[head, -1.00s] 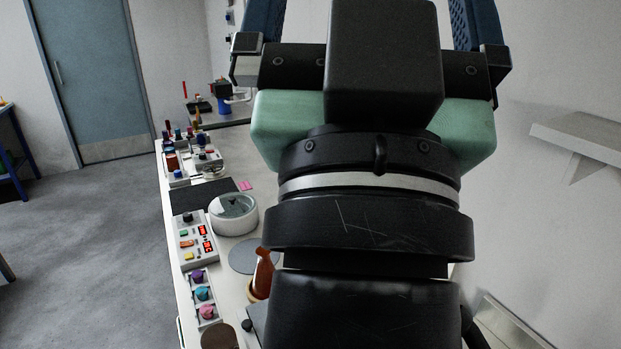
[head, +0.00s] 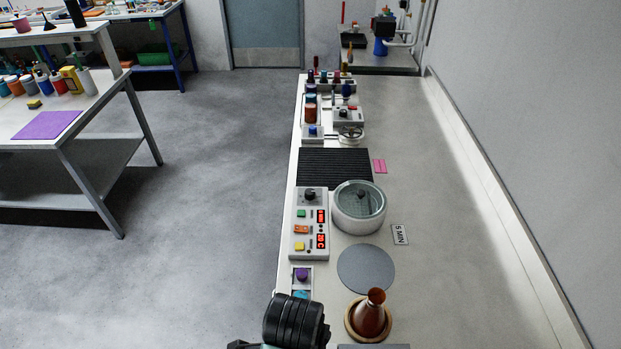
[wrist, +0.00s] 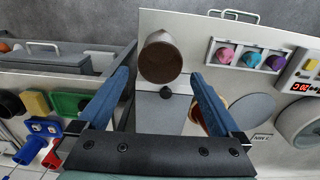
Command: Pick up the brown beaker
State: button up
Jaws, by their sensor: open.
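The brown beaker (wrist: 161,58) stands at the top centre of the wrist view, near the bench edge, its dark round face towards the camera. My gripper (wrist: 161,76) is open, with one blue finger on each side of the view. The beaker appears between the fingertips and is not held. I cannot tell how far beyond the tips it is. In the head view the beaker is not visible, and only a black part of my arm shows at the bottom.
A brown conical flask (head: 370,318) sits in a round ring near the beaker. A grey disc (head: 366,270), a glass-lidded bowl (head: 359,209) and a control box (head: 310,226) stand further along. Coloured knobs (wrist: 251,57) are right of the beaker in the wrist view.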

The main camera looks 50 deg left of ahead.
jog(key=f, duration=0.6)
jog(key=shift+s+d, duration=0.15)
jog(key=shift+d, duration=0.1)
jog(key=shift+w+a+f+p, duration=0.1)
jog(key=shift+f+p, duration=0.05)
jog(key=shift+f, duration=1.35)
jog(key=shift+w+a+f+p, duration=0.1)
jog(key=shift+f+p, duration=0.05)
jog(key=shift+f, duration=1.35)
jog(key=shift+r, duration=0.1)
jog(key=c, duration=1.2)
